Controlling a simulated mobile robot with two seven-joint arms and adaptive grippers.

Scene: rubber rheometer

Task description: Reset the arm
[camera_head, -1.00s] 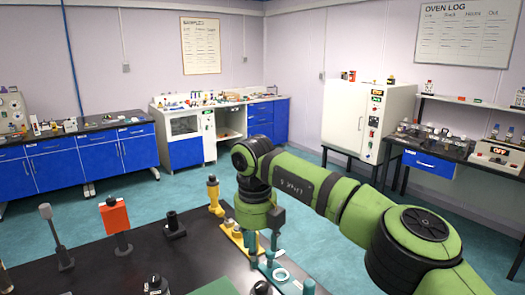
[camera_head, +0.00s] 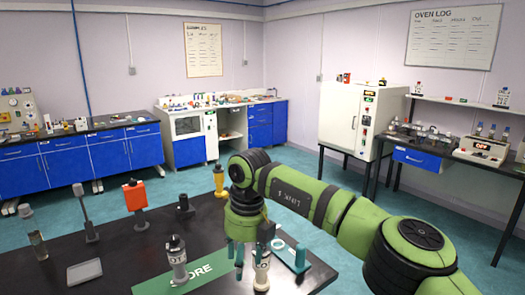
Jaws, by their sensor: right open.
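My right arm, green with dark joints, reaches in from the right. Its right gripper (camera_head: 250,256) points down over the black table (camera_head: 110,243) and is open. A grey-white cylinder (camera_head: 262,271) stands just below and beside the fingers; I cannot tell if they touch it. My left gripper is not in view.
A grey plate (camera_head: 84,271) lies at left. The table's left middle is clear.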

